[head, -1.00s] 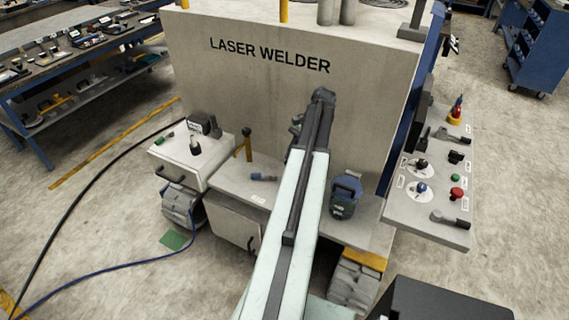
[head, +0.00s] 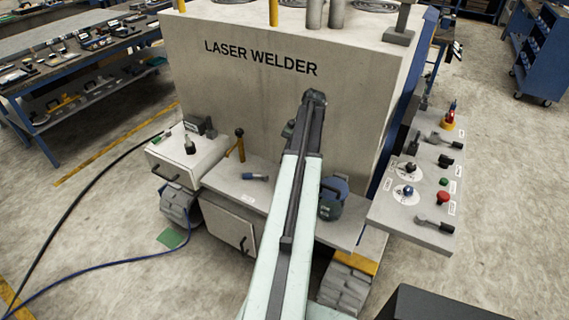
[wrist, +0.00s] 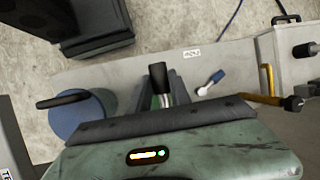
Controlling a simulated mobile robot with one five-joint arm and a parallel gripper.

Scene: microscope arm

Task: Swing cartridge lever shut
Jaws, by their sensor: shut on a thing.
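My gripper (wrist: 161,92) is shut on a black-capped lever (wrist: 158,72) with a pale metal shaft, which stands between the two fingers in the wrist view. I take this to be the cartridge lever; its pivot is hidden.
A blue canister (head: 331,198) stands on the ledge just right of my arm. A blue-handled tool (head: 254,177) lies on the ledge to the left. A control panel (head: 405,210) juts out at the right, and a white box (head: 188,157) stands at the left.

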